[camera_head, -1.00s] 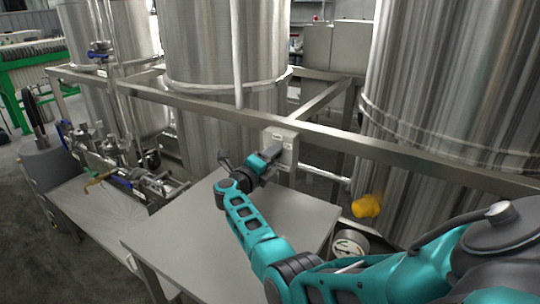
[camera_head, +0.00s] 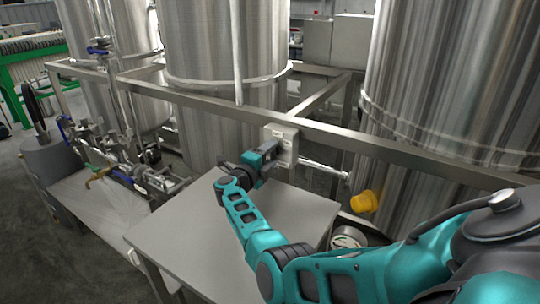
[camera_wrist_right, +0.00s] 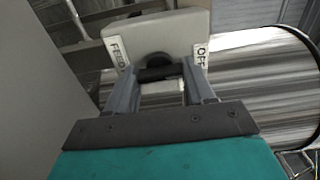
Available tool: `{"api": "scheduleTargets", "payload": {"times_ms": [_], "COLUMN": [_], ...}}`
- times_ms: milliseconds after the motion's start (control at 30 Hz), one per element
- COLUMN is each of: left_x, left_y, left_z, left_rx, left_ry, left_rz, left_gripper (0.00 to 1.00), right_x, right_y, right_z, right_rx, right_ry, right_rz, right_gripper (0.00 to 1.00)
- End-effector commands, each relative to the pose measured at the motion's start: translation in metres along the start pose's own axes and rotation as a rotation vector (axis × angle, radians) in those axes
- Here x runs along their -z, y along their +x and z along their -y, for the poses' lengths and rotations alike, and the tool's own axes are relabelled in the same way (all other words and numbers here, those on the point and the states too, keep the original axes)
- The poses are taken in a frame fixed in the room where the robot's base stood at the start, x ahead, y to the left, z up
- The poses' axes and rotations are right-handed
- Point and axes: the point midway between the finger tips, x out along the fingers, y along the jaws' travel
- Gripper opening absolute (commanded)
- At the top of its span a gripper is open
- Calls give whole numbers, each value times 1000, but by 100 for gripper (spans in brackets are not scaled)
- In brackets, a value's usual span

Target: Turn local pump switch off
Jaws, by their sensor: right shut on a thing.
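The local pump switch is a pale grey box (camera_head: 285,143) on the frame rail between the tanks, in the head view. In the right wrist view, the switch box (camera_wrist_right: 160,32) fills the top middle, with a label reading FEED at its left and one starting OFF at its right. My right gripper (camera_head: 268,152) is at the front of the box. In the right wrist view, my right gripper (camera_wrist_right: 160,82) has its two fingers on either side of a dark knob (camera_wrist_right: 160,74) and is shut on it. The knob's exact angle is hard to tell. My left gripper is not in view.
A grey metal table (camera_head: 190,232) stands below my right arm, its top clear. A steel rail (camera_head: 390,152) runs in front of the tall tanks (camera_head: 215,90). A yellow cap (camera_head: 364,201) and a round gauge (camera_head: 348,238) are to the right. Valves and pipes (camera_head: 110,150) stand at left.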

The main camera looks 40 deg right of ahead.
Motion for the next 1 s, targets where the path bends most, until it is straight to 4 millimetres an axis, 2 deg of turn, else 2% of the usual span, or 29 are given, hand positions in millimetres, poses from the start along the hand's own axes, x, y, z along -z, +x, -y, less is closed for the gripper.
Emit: {"api": "scheduleTargets", "payload": {"times_ms": [133, 167, 400, 667, 767, 867, 1000], "left_x": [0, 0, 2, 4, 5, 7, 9], "left_y": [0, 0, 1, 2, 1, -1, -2], "left_z": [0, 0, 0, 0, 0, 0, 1], "left_rx": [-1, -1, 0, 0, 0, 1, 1], "left_ry": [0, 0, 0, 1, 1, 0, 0], "left_rz": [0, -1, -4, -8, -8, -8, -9], "left_gripper": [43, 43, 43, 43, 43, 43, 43], "right_x": [0, 0, 0, 0, 0, 0, 0], "right_y": [0, 0, 0, -1, -7, -22, -53], "right_z": [0, 0, 0, 0, 0, 0, -1], "right_rx": [1, 1, 1, 1, 1, 0, -2], "right_ry": [-4, -4, -2, -1, 0, 0, 0], "right_rz": [0, 0, 0, 0, 1, 2, 3], "right_gripper": [23, 54, 77, 79, 79, 79, 79]}}
